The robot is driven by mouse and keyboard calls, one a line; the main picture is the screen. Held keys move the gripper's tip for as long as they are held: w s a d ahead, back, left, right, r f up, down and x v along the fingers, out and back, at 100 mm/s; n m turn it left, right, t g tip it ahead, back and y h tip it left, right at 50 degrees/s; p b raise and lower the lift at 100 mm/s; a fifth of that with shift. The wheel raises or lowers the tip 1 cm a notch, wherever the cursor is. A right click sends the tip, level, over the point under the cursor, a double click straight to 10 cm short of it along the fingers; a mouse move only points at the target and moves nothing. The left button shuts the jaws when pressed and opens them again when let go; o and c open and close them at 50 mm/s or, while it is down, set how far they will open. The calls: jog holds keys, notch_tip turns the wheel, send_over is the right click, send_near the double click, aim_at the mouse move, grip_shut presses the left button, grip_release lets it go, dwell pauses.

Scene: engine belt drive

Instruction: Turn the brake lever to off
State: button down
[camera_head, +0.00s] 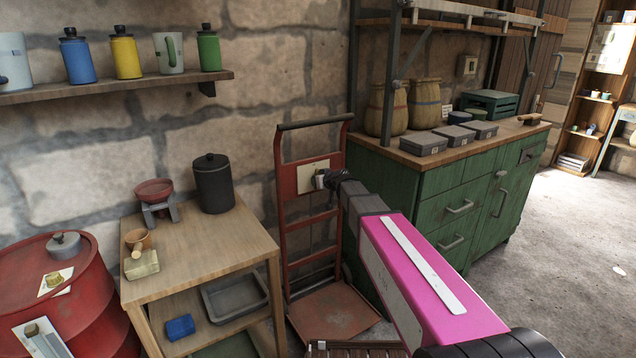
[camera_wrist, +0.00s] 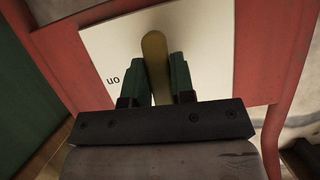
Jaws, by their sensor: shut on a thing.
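A brake lever, a rounded olive-yellow bar (camera_wrist: 154,52), stands out from a pale plate (camera_wrist: 215,50) in the wrist view. The word "on", upside down in that view, is printed on the plate to the left of the lever. The plate (camera_head: 305,176) is fixed to the upright frame of a red hand truck (camera_head: 280,185). My gripper (camera_wrist: 160,85) is shut on the lever, one green finger on each side. In the head view my gripper (camera_head: 322,180) is at the plate and hides most of the lever. No "off" mark is visible.
A wooden table (camera_head: 195,245) with a dark canister (camera_head: 213,183) stands left of the hand truck. A green cabinet (camera_head: 410,205) stands close on the right. A shelf (camera_head: 120,86) with several canisters hangs upper left. Open floor (camera_head: 560,270) lies at the right.

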jog(key=shift+n+h, duration=0.3)
dwell(0.4)
jog(key=c, duration=1)
grip_release()
jog(key=v, duration=1)
jog(key=shift+s+d, duration=0.25)
jog(key=shift+s, duration=0.1)
